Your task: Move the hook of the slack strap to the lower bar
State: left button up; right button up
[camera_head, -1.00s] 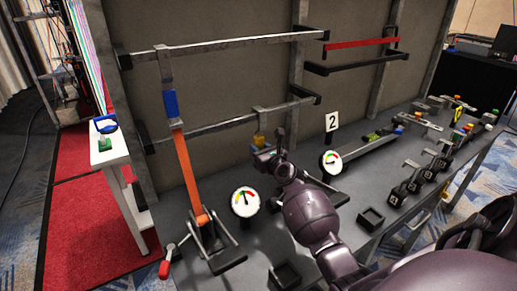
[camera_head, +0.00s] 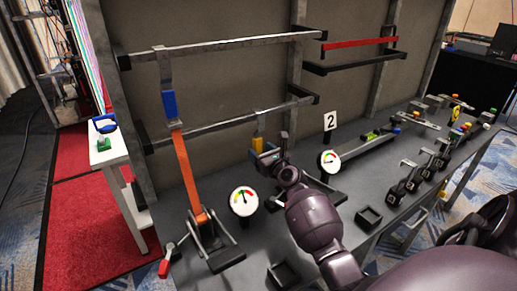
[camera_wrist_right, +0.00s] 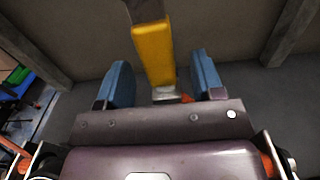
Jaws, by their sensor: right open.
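An orange strap (camera_head: 187,173) with a blue-gripped hook (camera_head: 170,104) runs from the upper bar (camera_head: 225,43) down to a black ratchet (camera_head: 212,240). It looks straight. A second hook with a yellow grip (camera_head: 257,142) hangs at the lower bar (camera_head: 210,127); its strap is mostly hidden behind my right arm. My right gripper (camera_head: 268,160) is just below and beside the yellow grip. In the right wrist view, the yellow grip (camera_wrist_right: 154,52) stands between the blue fingertips of my open right gripper (camera_wrist_right: 163,82), with gaps on both sides. My left gripper is out of view.
Round gauges stand on the bench beside the orange strap (camera_head: 244,201) and near the number 2 sign (camera_head: 330,161). A red bar (camera_head: 360,42) is at the right. A red-handled lever (camera_head: 165,268) and small black trays (camera_head: 369,217) are on the bench.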

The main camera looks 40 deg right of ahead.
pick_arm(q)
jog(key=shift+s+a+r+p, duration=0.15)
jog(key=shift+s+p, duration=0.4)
pick_arm(e)
jog(key=s+a, duration=0.1)
jog(key=s, duration=0.7)
jog(key=shift+s, duration=0.25)
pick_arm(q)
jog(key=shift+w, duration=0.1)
